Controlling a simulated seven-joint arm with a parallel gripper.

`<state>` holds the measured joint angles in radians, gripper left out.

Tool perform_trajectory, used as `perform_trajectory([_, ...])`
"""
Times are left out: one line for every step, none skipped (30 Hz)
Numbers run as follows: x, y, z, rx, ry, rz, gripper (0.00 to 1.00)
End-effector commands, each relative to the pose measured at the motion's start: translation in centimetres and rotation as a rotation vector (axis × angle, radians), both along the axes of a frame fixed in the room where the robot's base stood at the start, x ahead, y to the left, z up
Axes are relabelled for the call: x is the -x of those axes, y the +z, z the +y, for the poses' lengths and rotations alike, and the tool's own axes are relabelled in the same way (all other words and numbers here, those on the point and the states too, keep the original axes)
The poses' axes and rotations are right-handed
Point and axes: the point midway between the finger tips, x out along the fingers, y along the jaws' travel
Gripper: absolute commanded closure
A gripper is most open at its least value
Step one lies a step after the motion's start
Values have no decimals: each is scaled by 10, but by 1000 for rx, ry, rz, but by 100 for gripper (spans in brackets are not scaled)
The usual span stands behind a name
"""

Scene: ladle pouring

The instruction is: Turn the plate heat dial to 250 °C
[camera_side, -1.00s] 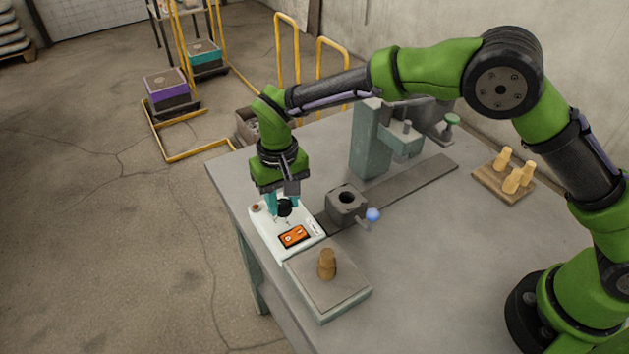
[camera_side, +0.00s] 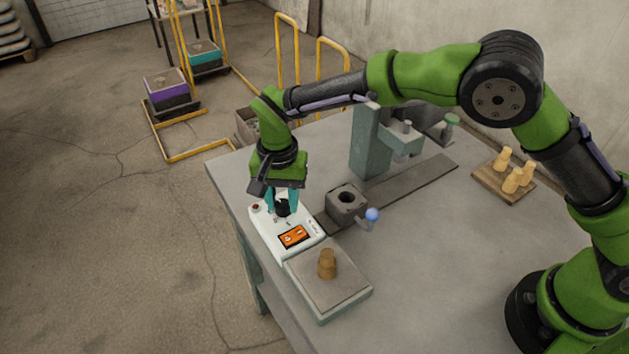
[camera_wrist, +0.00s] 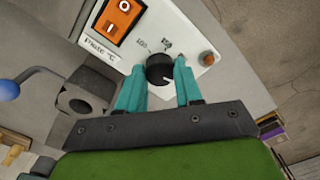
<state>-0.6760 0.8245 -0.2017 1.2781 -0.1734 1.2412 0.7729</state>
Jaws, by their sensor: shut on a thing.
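The plate heat dial (camera_wrist: 160,70) is a round black knob on the white control panel (camera_wrist: 228,62) marked "Plate °C". It has a pale pointer mark near its lower right edge in the wrist view. Small printed numbers stand above it, too blurred to read surely. My gripper (camera_wrist: 159,65) has its teal fingers on both sides of the dial, shut on it. In the side view my gripper (camera_side: 283,207) points down onto the far part of the white control box (camera_side: 268,236), and the fingers partly hide the dial.
An orange rocker switch (camera_side: 294,236) and a red-brown lamp (camera_side: 255,208) are on the box. A plate (camera_side: 326,291) bearing a wooden piece (camera_side: 327,264) adjoins it. A grey block (camera_side: 346,203) with a blue-knobbed lever (camera_side: 372,215) stands to the right.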

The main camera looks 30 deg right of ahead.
Motion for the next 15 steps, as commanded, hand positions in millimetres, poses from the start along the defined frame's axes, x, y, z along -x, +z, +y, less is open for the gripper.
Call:
perform_trajectory([0, 0, 0, -1, -4, -1, 96])
perform_trajectory([0, 0, 0, -1, -6, -1, 96])
perform_trajectory([0, 0, 0, -1, -8, -1, 96])
perform_trajectory([0, 0, 0, -1, -8, -1, 96])
perform_trajectory([0, 0, 0, -1, -9, -1, 96])
perform_trajectory([0, 0, 0, -1, -9, -1, 96])
perform_trajectory([0, 0, 0, -1, -9, -1, 96])
perform_trajectory([0, 0, 0, -1, -9, -1, 96])
perform_trajectory([0, 0, 0, -1, -9, -1, 96])
perform_trajectory([0, 0, 0, -1, -8, -1, 96])
perform_trajectory([0, 0, 0, -1, -8, -1, 96])
perform_trajectory([0, 0, 0, -1, -8, -1, 96])
perform_trajectory([0, 0, 0, -1, -8, -1, 64])
perform_trajectory([0, 0, 0, 0, -8, 0, 59])
perform_trajectory([0, 0, 0, 0, -8, 0, 53])
